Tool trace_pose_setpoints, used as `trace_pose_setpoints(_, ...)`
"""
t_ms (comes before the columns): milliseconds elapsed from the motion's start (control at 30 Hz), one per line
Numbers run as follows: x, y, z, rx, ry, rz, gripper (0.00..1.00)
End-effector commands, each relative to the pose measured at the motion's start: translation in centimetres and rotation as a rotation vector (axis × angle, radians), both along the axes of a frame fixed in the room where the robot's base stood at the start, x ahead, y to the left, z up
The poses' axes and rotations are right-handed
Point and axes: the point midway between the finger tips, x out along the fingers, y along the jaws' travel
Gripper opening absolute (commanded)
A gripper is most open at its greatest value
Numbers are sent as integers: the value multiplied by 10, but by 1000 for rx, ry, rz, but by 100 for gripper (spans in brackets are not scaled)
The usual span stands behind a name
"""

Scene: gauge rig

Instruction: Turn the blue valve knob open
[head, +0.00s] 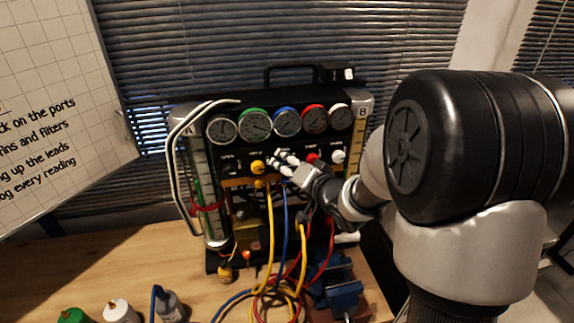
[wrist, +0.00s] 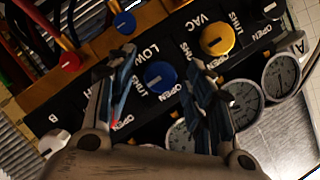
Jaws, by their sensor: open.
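The blue valve knob (wrist: 160,77) sits on the black panel of the gauge rig (head: 210,107), below its row of gauges. In the wrist view it shows between my two fingers, with a pale pointer line on its face and the words LOW, SHUT and OPEN near it. My gripper (head: 282,158) is open and reaches the panel from the right, with a finger on either side of the knob. I cannot tell whether the fingers touch it. In the head view my gripper hides the blue knob.
A yellow knob (head: 257,167) is left of my gripper; a red knob (head: 313,158) and a white knob (head: 338,157) are right. Yellow, blue and red leads hang in front. A blue vise (head: 343,294) and several bottles stand on the bench (head: 60,270).

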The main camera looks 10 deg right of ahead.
Motion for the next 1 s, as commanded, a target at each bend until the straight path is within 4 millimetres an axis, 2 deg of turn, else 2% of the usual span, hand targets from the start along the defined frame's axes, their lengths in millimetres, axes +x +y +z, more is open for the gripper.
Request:
trace_pose_setpoints(67,0,0,0,0,0,0,46)
trace_pose_setpoints(700,0,0,0,0,0,0,4)
trace_pose_setpoints(1000,0,0,1,-38,-3,0,4)
